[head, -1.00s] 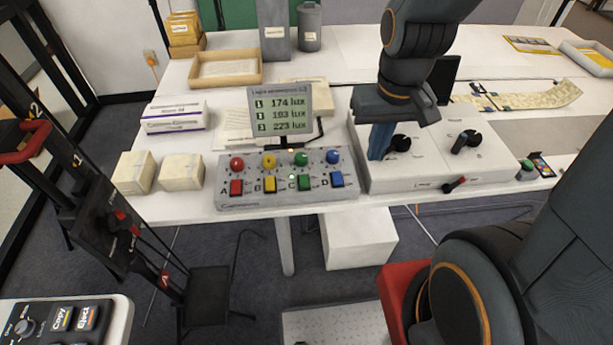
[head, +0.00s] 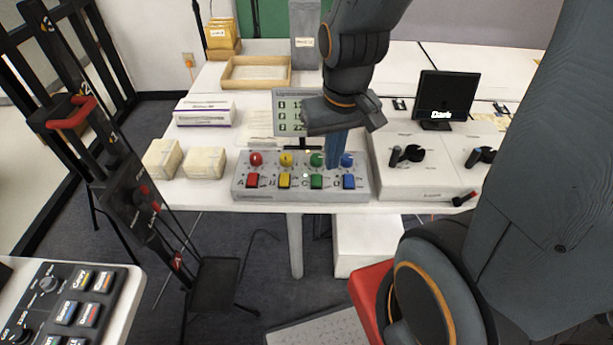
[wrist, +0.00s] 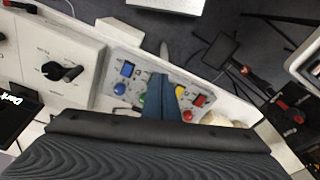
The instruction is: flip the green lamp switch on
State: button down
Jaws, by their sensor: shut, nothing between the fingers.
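The grey switch box (head: 301,193) stands at the front edge of the white table. It carries red, yellow, green and blue round knobs above matching rocker switches. The green switch (head: 316,181) sits third from the left, below the green knob (head: 316,159). My gripper (head: 337,166) has its blue fingers together and empty, pointing down over the box between the green and blue columns. I cannot tell whether they touch it.
The lux display (head: 290,112) stands behind the box, its right side hidden by my wrist. A white panel with black rotary knobs (head: 412,154) adjoins on the right. Pale small boxes (head: 204,163) stand on the left. A black screen (head: 446,97) stands at the back right.

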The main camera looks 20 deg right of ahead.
jog(key=n+g, duration=0.1)
jog(key=n, duration=1.3)
send_over(318, 183)
jog(key=shift+w+f+b, duration=0.2)
jog(key=shift+f+b, duration=0.15)
jog(key=shift+f, duration=0.45)
jog(key=shift+f, duration=0.1)
notch_tip(318, 183, down, 14)
jog(key=p, duration=0.3)
jog(key=shift+s, duration=0.1)
